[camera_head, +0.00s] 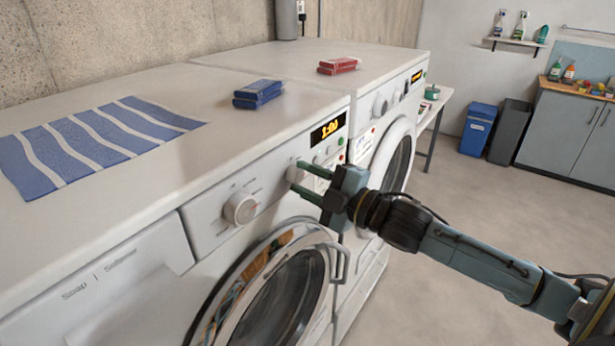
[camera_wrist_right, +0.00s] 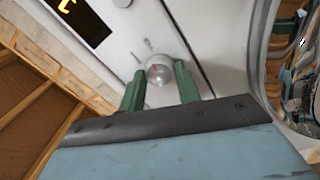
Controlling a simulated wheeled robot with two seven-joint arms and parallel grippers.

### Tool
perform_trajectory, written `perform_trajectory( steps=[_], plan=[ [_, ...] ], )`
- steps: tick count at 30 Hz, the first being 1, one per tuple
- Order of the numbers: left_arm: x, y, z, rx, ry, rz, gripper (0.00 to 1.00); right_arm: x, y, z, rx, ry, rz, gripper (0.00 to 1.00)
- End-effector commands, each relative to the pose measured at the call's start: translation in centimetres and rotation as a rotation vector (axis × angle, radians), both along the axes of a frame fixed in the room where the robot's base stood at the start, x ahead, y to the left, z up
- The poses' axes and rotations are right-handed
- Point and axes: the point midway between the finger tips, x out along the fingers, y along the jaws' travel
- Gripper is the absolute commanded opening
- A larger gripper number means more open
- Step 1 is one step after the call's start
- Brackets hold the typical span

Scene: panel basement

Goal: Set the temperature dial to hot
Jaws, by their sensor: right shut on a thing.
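The front washing machine has a large round white dial (camera_head: 240,208) on its panel and a smaller round dial (camera_head: 294,173) to the right of it, below the lit display. My right gripper (camera_head: 306,180) is at the smaller dial. My left gripper is not in view.
The washer's round door (camera_head: 285,290) is below the panel. Open floor (camera_head: 470,230) lies to the right.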

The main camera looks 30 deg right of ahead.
Motion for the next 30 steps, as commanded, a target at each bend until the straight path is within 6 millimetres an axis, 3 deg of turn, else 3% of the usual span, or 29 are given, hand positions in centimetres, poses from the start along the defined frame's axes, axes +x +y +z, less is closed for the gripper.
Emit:
perform_trajectory(
  steps=[10, 11, 15, 30],
  plan=[
    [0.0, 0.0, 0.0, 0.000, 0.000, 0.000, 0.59, 0.0, -0.1, 0.1, 0.006, -0.001, -0.001, 0.10],
    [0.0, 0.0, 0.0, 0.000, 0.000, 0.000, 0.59, 0.0, -0.1, 0.1, 0.006, -0.001, -0.001, 0.35],
    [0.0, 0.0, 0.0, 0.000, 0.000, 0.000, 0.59, 0.0, 0.0, 0.1, 0.004, 0.000, 0.000, 0.54],
    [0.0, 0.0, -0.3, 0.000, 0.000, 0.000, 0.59, -1.1, -0.4, -0.2, 0.004, 0.003, 0.000, 0.55]
  ],
)
